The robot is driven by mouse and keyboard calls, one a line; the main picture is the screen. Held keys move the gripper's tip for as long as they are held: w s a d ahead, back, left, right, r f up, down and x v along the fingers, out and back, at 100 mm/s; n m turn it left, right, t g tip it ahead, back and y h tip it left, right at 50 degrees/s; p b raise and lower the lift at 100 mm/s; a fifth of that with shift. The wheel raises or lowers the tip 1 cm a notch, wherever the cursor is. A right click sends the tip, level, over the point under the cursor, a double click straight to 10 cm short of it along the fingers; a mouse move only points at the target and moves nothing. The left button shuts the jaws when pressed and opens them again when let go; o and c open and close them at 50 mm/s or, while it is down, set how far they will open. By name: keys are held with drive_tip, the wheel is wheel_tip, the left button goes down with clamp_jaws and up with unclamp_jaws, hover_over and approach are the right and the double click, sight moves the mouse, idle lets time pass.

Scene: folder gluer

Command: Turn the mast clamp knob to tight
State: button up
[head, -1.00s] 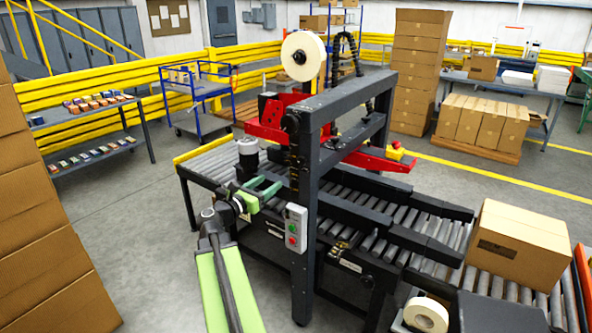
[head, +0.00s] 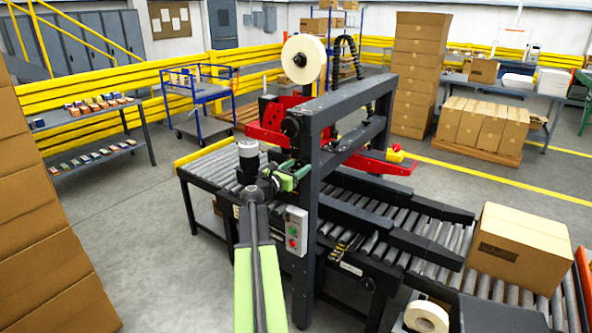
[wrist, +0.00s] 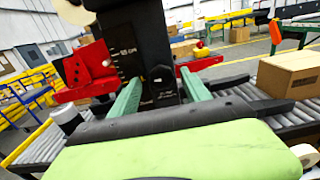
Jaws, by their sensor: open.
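The dark upright mast (wrist: 125,35) with a white scale stands right ahead in the wrist view. A dark knob-like part (wrist: 160,76), which looks like the mast clamp knob, shows on it between my fingertips. I cannot tell its setting or whether the fingers touch it. My gripper (wrist: 162,80) is open, with one green finger on each side of that part. In the head view my gripper (head: 294,174) is up at the near side of the mast (head: 308,215), and this part of the mast is partly hidden behind it.
A grey control box (head: 296,231) with red and green buttons is just below my gripper. The red carriage (head: 270,122) is above it. The roller conveyor (head: 212,163) runs behind, with a carton (head: 520,247) at right. Stacked cartons (head: 50,220) stand at left.

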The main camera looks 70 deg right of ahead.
drive_tip(key=shift+c, duration=0.3)
clamp_jaws()
drive_tip(key=shift+s+a, duration=0.1)
drive_tip(key=shift+a, duration=0.35)
drive_tip(key=shift+d, duration=0.2)
drive_tip(key=shift+d+r, duration=0.1)
drive_tip(key=shift+r, duration=0.05)
